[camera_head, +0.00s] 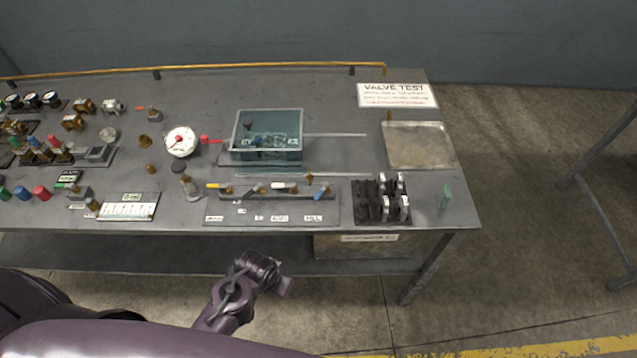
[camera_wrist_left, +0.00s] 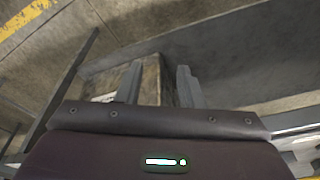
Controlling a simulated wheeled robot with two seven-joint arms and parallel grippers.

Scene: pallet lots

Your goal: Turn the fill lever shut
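A valve strip (camera_head: 230,219) lies along the bench's front edge with several levers in a row. Its rightmost lever has a blue handle (camera_head: 321,193), slanted up to the right, above a small white label (camera_head: 313,218) that seems to read FILL. Levers with yellow (camera_head: 212,185) and white (camera_head: 285,185) handles stand to its left. My left gripper (camera_head: 284,287) is below and in front of the bench edge, apart from the levers. In the left wrist view its two fingers (camera_wrist_left: 158,82) are spread with nothing between them. My right gripper is not in view.
A glass tank (camera_head: 240,130) and a round gauge (camera_head: 181,141) stand behind the strip. A rack of dark and white clips (camera_head: 380,218) is right of the blue lever. A box (camera_head: 340,250) sits under the bench. The floor in front is clear.

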